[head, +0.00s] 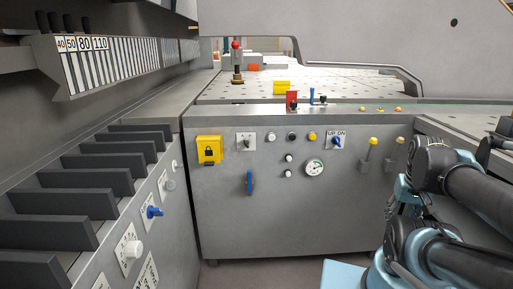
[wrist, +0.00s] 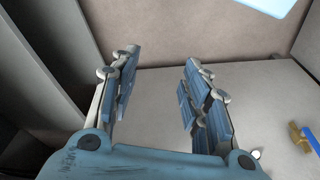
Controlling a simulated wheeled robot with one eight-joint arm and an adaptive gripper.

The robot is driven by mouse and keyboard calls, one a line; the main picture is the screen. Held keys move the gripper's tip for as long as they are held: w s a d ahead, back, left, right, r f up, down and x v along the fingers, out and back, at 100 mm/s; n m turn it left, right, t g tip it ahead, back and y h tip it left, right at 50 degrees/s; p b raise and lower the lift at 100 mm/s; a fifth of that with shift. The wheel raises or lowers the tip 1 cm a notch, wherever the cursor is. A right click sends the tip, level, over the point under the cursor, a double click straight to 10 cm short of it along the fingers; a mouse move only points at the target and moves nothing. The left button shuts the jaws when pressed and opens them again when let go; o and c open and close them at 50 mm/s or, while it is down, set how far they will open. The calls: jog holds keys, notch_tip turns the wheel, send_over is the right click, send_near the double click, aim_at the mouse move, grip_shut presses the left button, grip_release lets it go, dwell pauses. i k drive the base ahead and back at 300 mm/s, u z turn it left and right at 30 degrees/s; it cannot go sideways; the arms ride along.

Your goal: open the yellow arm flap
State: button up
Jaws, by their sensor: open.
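A yellow plate with a black padlock mark (head: 209,149) sits at the upper left of the grey front panel (head: 290,215) in the head view. A yellow block (head: 281,87) lies on the table top behind the panel. Two yellow-tipped levers (head: 372,148) stand at the panel's right. I cannot tell for sure which of these is the arm flap. My gripper (wrist: 158,88) is open and empty in the wrist view, its fingers apart above a plain grey surface. In the head view only my arm shows, at the right; the gripper's fingertips are not clear there.
Dark grey slots (head: 95,175) and a blue knob (head: 153,212) line the left unit. The panel carries a blue handle (head: 250,182), knobs and a gauge (head: 314,167). A brass-coloured part with a blue bar (wrist: 310,140) shows right of my gripper in the wrist view.

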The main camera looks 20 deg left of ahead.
aim_at(208, 152)
jog(key=u, duration=1.75)
jog(key=k, duration=0.5)
jog(key=z, duration=0.9)
jog(key=i, duration=0.65)
jog(key=u, duration=1.2)
